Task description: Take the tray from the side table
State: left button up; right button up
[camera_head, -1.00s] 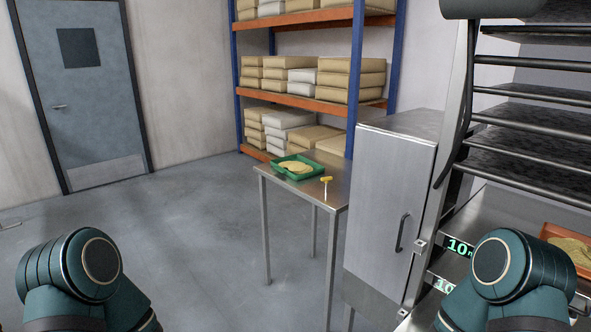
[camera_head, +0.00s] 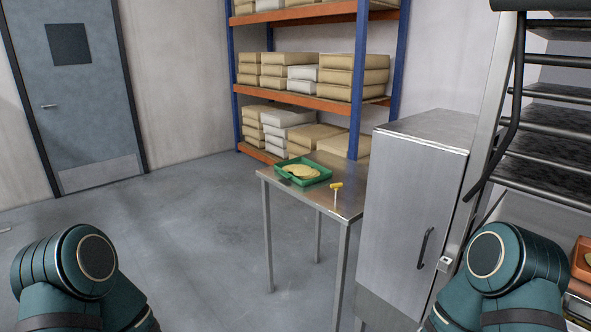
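A green tray (camera_head: 318,180) lies on the metal side table (camera_head: 345,200), toward its far left edge. The tray holds a flat pile of yellowish chips (camera_head: 299,171). A small yellow-headed tool with a pale handle (camera_head: 336,187) is on the table to the right of the tray. Only upper links of my two arms show, at the lower left and lower right. Neither gripper is in view. The tray is well ahead of my arms, and nothing touches it.
A metal cabinet (camera_head: 414,215) stands directly right of the side table. Shelving with stacked sacks (camera_head: 352,77) stands behind the table. The grey floor (camera_head: 190,240) left of the table is clear.

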aim_at(303, 172)
jog(key=i+j, duration=0.35)
jog(key=i, duration=0.15)
jog(key=i+j, duration=0.35)
jog(key=i, duration=0.15)
jog(key=i+j, duration=0.35)
jog(key=i, duration=0.2)
jog(key=i+j, duration=0.35)
jog(key=i, duration=0.15)
jog(key=i+j+z, duration=0.3)
jog(key=i+j, duration=0.5)
